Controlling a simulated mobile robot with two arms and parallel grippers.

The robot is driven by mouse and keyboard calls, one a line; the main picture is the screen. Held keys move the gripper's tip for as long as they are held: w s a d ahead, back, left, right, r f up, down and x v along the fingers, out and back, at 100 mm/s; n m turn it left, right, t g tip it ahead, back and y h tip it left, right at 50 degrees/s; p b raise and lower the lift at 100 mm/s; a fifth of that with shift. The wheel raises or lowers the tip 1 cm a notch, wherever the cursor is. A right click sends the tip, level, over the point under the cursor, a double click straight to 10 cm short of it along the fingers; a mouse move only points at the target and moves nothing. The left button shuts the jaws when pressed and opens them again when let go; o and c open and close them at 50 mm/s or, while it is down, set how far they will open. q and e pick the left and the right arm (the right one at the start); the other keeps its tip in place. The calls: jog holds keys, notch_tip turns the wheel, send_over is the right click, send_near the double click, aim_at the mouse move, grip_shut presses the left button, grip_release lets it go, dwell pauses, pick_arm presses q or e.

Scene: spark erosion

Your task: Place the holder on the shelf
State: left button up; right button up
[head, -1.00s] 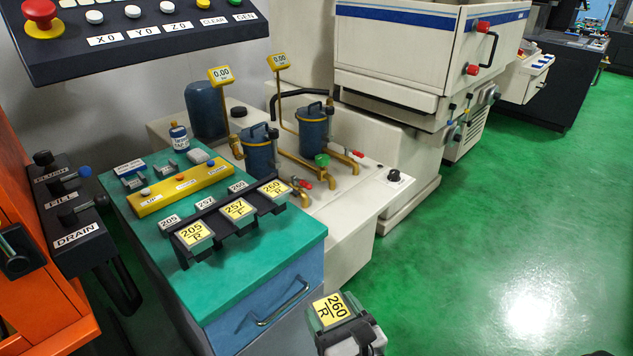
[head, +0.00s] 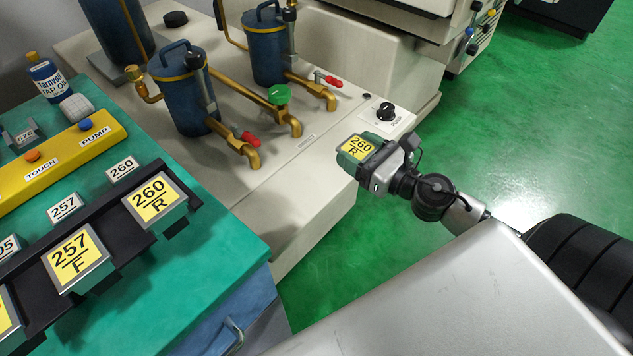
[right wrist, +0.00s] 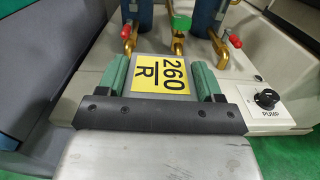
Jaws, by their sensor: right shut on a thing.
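A holder with a yellow 260 R label (head: 360,146) is between the green fingers of my right gripper (head: 357,150). In the right wrist view the same holder (right wrist: 160,73) sits between both fingers, label facing the camera. My right gripper is shut on it, and in the head view it appears by the front right of the cream tank unit (head: 330,176). I cannot tell its height. My left gripper is not in view. A black rack (head: 108,232) on the teal cabinet top bears similar labelled holders, 257 F (head: 75,257) and another 260 R (head: 157,200). No thing is plainly marked as a shelf.
Blue canisters (head: 184,92) with brass taps (head: 236,146) stand on the cream unit, near a black PUMP knob (head: 386,111). A yellow button box (head: 62,158) and a white-blue bottle (head: 47,80) are on the teal top (head: 205,262). Green floor (head: 530,130) is clear at right.

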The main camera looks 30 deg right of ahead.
jog(key=shift+w, duration=0.1)
jog(key=w+a+f, duration=0.1)
jog(key=w+f, duration=0.1)
jog(key=w, duration=0.1)
jog(key=w+a+f, duration=0.2)
jog(key=w, duration=0.1)
jog(key=w+a+f, duration=0.2)
jog(key=w+f, duration=0.1)
jog(key=w, duration=0.1)
jog(key=shift+b, duration=0.35)
jog(key=shift+w+a+f, duration=0.1)
jog(key=shift+f, duration=0.15)
notch_tip(320, 180, down, 2)
jog(key=shift+f+b, duration=0.2)
jog(key=shift+b, duration=0.8)
jog(key=shift+f, duration=0.35)
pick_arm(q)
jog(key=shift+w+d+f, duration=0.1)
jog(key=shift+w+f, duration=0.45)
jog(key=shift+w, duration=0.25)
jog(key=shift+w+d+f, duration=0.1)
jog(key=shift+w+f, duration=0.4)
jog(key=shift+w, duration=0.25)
pick_arm(e)
jog(key=shift+f, duration=0.15)
pick_arm(q)
jog(key=shift+b, duration=0.3)
